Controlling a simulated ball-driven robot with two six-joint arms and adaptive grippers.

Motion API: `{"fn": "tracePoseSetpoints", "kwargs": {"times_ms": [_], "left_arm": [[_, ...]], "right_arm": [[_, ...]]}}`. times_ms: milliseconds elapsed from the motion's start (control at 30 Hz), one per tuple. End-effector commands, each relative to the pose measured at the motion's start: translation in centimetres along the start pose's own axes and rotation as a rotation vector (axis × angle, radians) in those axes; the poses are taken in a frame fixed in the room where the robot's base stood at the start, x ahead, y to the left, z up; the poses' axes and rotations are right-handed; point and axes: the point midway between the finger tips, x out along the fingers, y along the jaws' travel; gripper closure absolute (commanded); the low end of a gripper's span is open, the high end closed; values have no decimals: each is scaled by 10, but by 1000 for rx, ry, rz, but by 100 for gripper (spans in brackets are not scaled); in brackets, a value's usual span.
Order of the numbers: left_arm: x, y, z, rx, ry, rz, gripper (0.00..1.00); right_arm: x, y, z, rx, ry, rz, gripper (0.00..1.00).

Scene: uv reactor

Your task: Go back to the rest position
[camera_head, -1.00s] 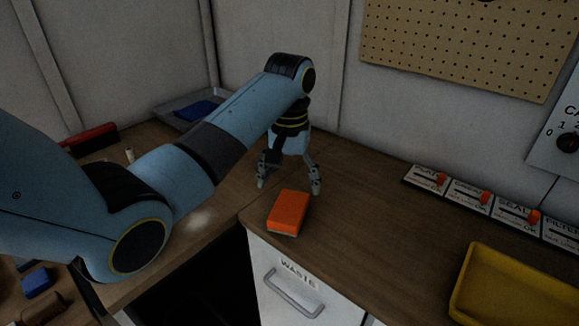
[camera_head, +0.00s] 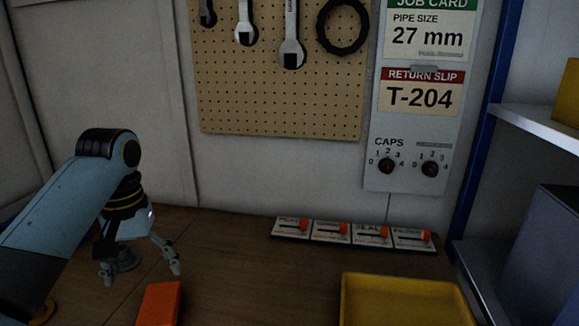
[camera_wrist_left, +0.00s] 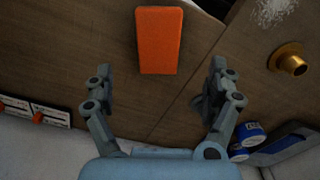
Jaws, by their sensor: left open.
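My left gripper (camera_head: 140,274) is open and empty above the wooden worktop (camera_head: 225,275) at the left of the head view. An orange block (camera_head: 158,303) lies on the worktop in front of it, cut off by the bottom edge. In the left wrist view the same orange block (camera_wrist_left: 159,40) lies beyond the open fingers of the left gripper (camera_wrist_left: 163,90), not between them. My right gripper is not in view.
A yellow tray (camera_head: 405,280) stands at the front right. A row of labelled panels with orange levers (camera_head: 352,233) is at the back. A pegboard with tools (camera_head: 280,85) hangs on the wall. Metal shelving (camera_head: 540,125) is at right. A brass fitting (camera_wrist_left: 292,64) shows in the wrist view.

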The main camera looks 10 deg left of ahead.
Motion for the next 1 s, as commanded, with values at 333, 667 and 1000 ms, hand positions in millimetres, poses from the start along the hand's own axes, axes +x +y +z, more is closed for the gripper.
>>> {"fn": "tracePoseSetpoints", "kwargs": {"times_ms": [333,667,1000], "left_arm": [[41,-23,142,211,165,-24,12],[18,-35,216,320,259,-31,12],[41,-41,241,367,291,-38,12]], "right_arm": [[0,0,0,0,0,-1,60],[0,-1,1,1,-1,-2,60],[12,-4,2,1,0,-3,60]]}}
